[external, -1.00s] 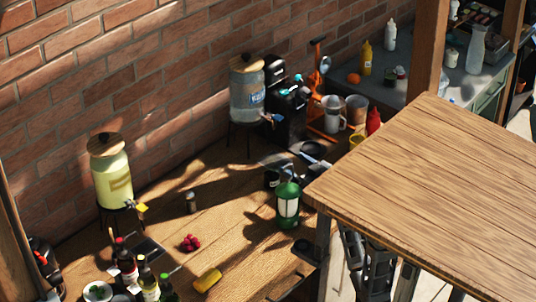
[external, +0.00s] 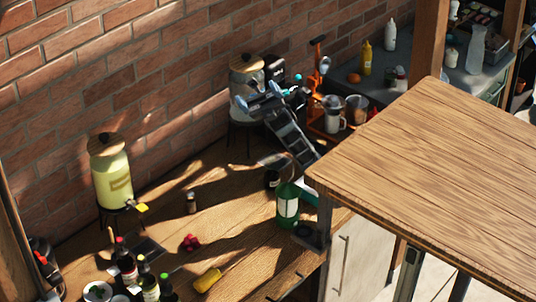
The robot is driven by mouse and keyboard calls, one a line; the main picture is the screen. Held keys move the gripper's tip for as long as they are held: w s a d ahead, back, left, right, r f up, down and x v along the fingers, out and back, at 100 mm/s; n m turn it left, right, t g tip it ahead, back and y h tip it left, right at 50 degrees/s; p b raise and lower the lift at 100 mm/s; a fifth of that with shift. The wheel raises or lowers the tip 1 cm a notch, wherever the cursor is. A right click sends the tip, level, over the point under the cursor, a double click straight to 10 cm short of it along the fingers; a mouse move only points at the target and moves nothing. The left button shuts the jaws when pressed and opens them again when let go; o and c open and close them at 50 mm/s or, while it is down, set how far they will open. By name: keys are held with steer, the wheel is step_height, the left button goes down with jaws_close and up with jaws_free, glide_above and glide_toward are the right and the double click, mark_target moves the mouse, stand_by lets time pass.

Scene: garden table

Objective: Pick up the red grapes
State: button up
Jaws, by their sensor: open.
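The red grapes (external: 191,242) lie as a small bunch on the wooden table (external: 228,240), in its front middle part. My gripper (external: 257,97) is raised at the upper middle of the view, in front of the glass dispenser, with its jaws open. Nothing shows between the jaws. It is well apart from the grapes, above and to the right of them in the picture. My arm reaches up to it from the lower right, and the roof hides the rest of me.
Bottles (external: 127,268) crowd the front left. A yellow-green dispenser (external: 112,180) stands by the brick wall. A wooden roof (external: 430,190) covers the right.

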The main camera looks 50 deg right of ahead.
steer(key=s+a+f+n+h, duration=0.2)
steer(key=a+f+h, duration=0.65)
steer(key=a, duration=0.45)
steer(key=w+a+f+m+t+h+b, duration=0.1)
steer(key=w+a+f+h, duration=0.15)
steer(key=f, duration=0.35)
steer(key=w+a+f+m+t+h+b, duration=0.1)
steer(key=a+f+t+b, duration=0.1)
steer(key=a+f, duration=0.3)
steer(key=m+t+h+b, duration=0.5)
steer(key=t+h, duration=0.1)
steer(key=h, duration=0.6)
glide_above(190, 237)
steer(key=d, duration=0.1)
step_height(190, 237, down, 28)
steer(key=shift+d+f, duration=0.1)
steer(key=shift+d, duration=0.05)
steer(key=shift+w+d+f, duration=0.1)
steer(key=shift+f, duration=0.15)
steer(key=f, duration=0.3)
steer(key=a+f+p, duration=0.1)
steer(key=f, duration=0.3)
steer(key=shift+a, duration=0.2)
steer(key=shift+c, duration=0.2)
